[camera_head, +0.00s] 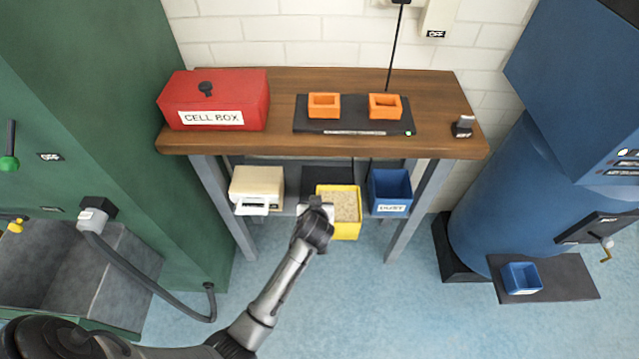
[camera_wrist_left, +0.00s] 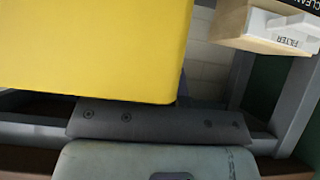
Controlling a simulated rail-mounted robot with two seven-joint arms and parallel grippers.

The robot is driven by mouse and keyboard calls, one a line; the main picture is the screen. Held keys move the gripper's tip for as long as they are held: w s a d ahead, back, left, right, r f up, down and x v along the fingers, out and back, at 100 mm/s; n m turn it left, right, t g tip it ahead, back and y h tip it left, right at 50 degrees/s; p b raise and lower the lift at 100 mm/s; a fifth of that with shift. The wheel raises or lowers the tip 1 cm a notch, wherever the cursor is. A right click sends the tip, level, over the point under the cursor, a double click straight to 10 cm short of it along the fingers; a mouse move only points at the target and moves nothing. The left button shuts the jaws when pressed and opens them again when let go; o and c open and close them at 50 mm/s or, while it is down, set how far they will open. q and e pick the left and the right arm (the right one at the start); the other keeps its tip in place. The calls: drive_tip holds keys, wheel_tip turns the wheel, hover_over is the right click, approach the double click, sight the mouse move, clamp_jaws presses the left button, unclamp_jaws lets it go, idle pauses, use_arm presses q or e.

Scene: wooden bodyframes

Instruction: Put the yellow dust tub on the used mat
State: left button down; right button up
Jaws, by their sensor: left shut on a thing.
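The yellow dust tub (camera_head: 346,231), filled with pale grainy dust, is at the front of the lower shelf in the head view. It looks upright, and its yellow wall (camera_wrist_left: 90,45) fills the upper left of the left wrist view. My left gripper (camera_head: 319,212) is shut on the tub's left side; its fingertips are partly hidden. I cannot tell whether the tub touches the shelf. A dark mat (camera_head: 316,176) lies behind the tub, partly covered. Another dark mat (camera_head: 570,285) is at the lower right. No readable label marks either as used. My right gripper is not in view.
A filter box (camera_head: 257,184) and blue DUST tub (camera_head: 391,188) flank the yellow tub. A small blue tub (camera_head: 522,278) stands on the right mat. The bench top (camera_head: 285,80) overhangs the shelf (camera_head: 290,208). Table legs stand at both sides; floor in front is clear.

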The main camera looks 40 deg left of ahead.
use_arm(q)
drive_tip(key=w+a+b, duration=0.5)
drive_tip(key=w+a, duration=0.3)
drive_tip(key=w, duration=0.3)
wheel_tip(320, 180, down, 7)
drive_tip(key=b, duration=0.4)
drive_tip(key=shift+w+a+b, duration=0.3)
drive_tip(key=shift+w+a, duration=0.1)
drive_tip(key=shift+w, duration=0.05)
drive_tip(key=shift+r, duration=0.15)
drive_tip(key=shift+f, duration=0.2)
drive_tip(key=c, duration=1.7)
unclamp_jaws()
drive_tip(key=shift+f, duration=0.15)
drive_tip(key=o, duration=0.4)
